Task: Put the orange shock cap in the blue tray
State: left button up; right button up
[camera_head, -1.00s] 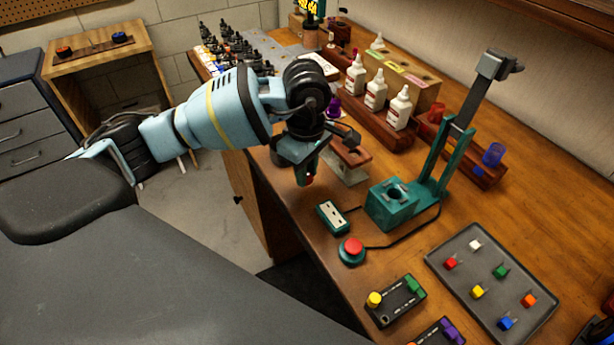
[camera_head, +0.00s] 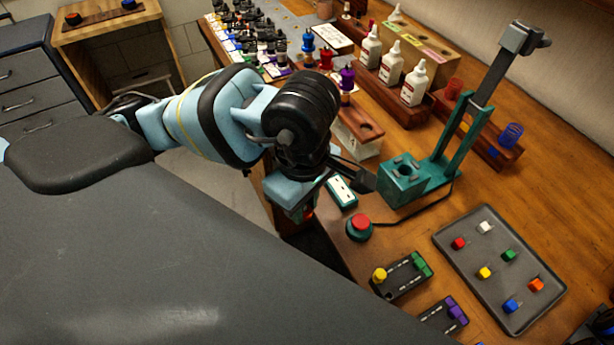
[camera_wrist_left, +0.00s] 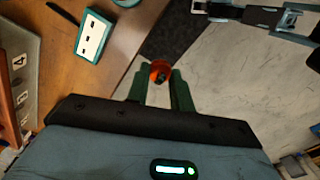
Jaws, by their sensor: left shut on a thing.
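My left gripper (camera_head: 300,213) hangs at the front edge of the bench, left of the red button. In the left wrist view its green fingers (camera_wrist_left: 160,88) are shut on a small round orange-red cap (camera_wrist_left: 160,69), which looks like the orange shock cap. The cap has a dark centre and sits at the fingertips, over the grey floor just off the bench edge. In the head view only a bit of red shows there, as my wrist hides most of it. I cannot make out a blue tray in either view.
A red button (camera_head: 360,222) and a green-edged socket block (camera_head: 341,192) lie near the bench edge. A green press (camera_head: 405,180) stands behind them. A grey tray (camera_head: 459,237) with coloured blocks lies at the right. White bottles (camera_head: 390,68) stand at the back.

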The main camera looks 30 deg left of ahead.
pick_arm(q)
jog(key=shift+s+d, duration=0.1)
jog(key=shift+s, duration=0.15)
jog(key=w+a+f+m, duration=0.1)
jog(key=w+a+m, duration=0.3)
jog(key=m, duration=1.2)
jog(key=shift+w+a+f, duration=0.15)
jog(key=shift+w+f, duration=0.25)
jog(key=shift+w, duration=0.05)
jog(key=shift+s, duration=0.1)
